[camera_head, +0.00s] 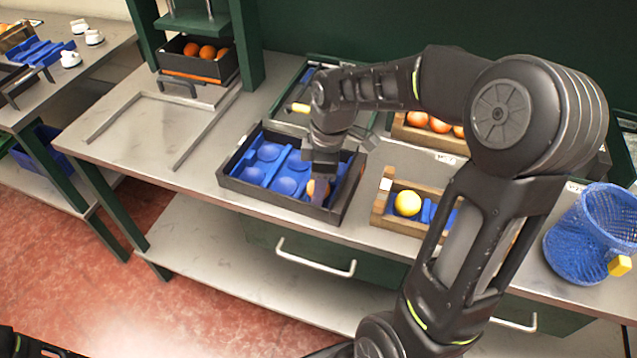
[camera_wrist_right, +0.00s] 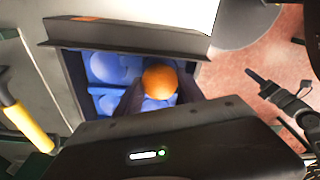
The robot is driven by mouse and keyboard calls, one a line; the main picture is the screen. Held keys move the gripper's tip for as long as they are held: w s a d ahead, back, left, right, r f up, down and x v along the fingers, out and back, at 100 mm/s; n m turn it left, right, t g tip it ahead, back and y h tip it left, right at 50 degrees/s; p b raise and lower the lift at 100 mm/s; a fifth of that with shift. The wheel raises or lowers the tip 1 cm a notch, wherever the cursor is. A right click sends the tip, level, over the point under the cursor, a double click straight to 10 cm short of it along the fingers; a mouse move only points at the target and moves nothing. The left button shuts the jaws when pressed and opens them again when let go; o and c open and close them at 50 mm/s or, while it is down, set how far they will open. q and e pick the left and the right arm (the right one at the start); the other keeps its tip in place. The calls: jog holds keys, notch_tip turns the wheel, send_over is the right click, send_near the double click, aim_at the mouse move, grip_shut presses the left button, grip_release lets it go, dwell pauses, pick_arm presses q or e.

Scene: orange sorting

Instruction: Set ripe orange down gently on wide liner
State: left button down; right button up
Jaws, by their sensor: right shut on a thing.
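The ripe orange (camera_wrist_right: 160,80) is between the fingers of my right gripper (camera_wrist_right: 160,92), over the blue wide liner (camera_wrist_right: 108,68) with its round cups. In the head view the right gripper (camera_head: 318,188) points down into the right part of the dark tray that holds the liner (camera_head: 253,174). Only a sliver of the orange shows there. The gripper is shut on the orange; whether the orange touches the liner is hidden. Part of my left arm's end (camera_wrist_right: 275,90) seems to show at the right of the wrist view; its jaws are unclear.
A wooden crate (camera_head: 380,212) with a yellow fruit (camera_head: 407,203) stands right of the tray. Behind are a crate of oranges (camera_head: 402,130) and a dark box of oranges (camera_head: 192,66). A blue mesh basket (camera_head: 585,235) stands far right. The counter's left part is clear.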

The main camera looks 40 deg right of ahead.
jog(key=shift+f+b, duration=0.4)
jog(key=shift+f, duration=0.15)
jog(key=o, duration=1.4)
jog(key=shift+o, duration=0.2)
jog(key=shift+r, duration=0.25)
jog(key=shift+r+p, duration=3.1)
jog(key=shift+r, duration=0.7)
jog(key=shift+f, duration=0.1)
